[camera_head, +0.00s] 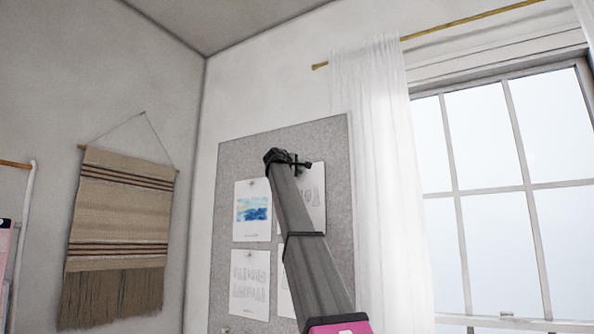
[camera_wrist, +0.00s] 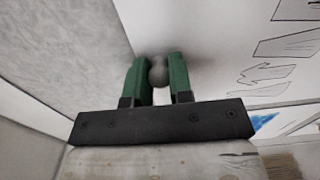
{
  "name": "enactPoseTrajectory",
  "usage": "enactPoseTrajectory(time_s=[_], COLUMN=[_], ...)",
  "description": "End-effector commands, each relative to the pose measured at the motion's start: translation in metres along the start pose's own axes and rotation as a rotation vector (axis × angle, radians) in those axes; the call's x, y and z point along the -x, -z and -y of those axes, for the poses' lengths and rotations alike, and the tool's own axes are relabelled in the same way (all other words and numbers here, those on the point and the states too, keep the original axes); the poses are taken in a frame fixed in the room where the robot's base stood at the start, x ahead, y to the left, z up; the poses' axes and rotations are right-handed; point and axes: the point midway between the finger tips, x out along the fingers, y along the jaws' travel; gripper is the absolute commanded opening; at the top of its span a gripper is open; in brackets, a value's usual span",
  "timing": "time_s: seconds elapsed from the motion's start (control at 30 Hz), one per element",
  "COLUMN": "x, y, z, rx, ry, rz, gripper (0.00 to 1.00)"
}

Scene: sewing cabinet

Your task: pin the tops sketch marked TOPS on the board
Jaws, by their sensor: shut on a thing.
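A grey pinboard (camera_head: 235,155) hangs on the wall, with white sheets on it. My gripper (camera_head: 298,163) is at the top of the upper right sheet (camera_head: 316,190), partly hidden by my arm. That sheet bears faint drawings; I cannot read a TOPS mark on it. In the wrist view, the green fingers of my gripper (camera_wrist: 158,75) are shut on a small round grey pin head (camera_wrist: 158,72). A white sheet with outlined shapes (camera_wrist: 285,45) lies close to the right of the fingers. Whether the pin touches the sheet cannot be told.
A sheet with a blue painting (camera_head: 252,210) is at the upper left of the board, and a drawn sheet (camera_head: 250,284) below it. Another at lower right is mostly behind my arm. A white curtain (camera_head: 385,180) hangs right of the board; a woven hanging (camera_head: 120,225) is left.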

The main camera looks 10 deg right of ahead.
Motion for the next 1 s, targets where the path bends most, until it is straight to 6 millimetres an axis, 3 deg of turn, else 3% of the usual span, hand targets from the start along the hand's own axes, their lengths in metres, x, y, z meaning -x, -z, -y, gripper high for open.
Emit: enactPoseTrajectory(time_s=[0.97,1.0], x=[-0.0076,-0.0076], y=[0.0001,0.0001], z=[-0.0001,-0.0001], rx=[0.0,0.0], ry=[0.0,0.0], rz=[0.0,0.0], gripper=[0.03,0.24])
